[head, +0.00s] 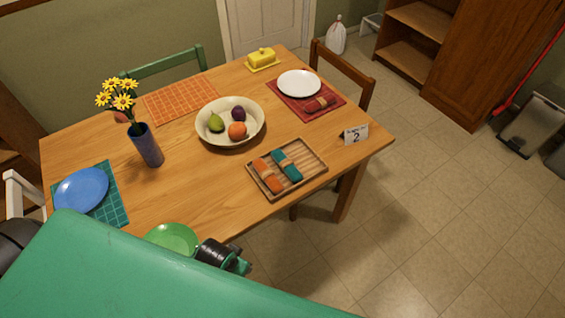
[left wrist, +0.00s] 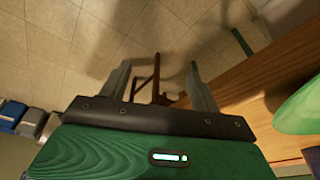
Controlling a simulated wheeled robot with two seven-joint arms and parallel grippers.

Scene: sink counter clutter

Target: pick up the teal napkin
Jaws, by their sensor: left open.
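The teal napkin (head: 291,173) is rolled, with a band around its middle. It lies in a wooden tray (head: 314,172) near the table's front right edge, just right of a rolled orange napkin (head: 272,183). My left gripper (left wrist: 160,80) is open and empty in the left wrist view, its two fingers apart over the floor beside the table edge. In the head view a black wrist part of mine shows beside the green plate (head: 172,238), well short of the tray. The teal napkin does not show in the left wrist view. My right gripper is not seen.
A fruit bowl (head: 230,139) stands behind the tray. A number card (head: 356,134) stands right of it, and a red placemat (head: 281,99) with a plate and red napkin lies beyond. A flower vase (head: 147,147) stands left. Bare table lies between vase and tray.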

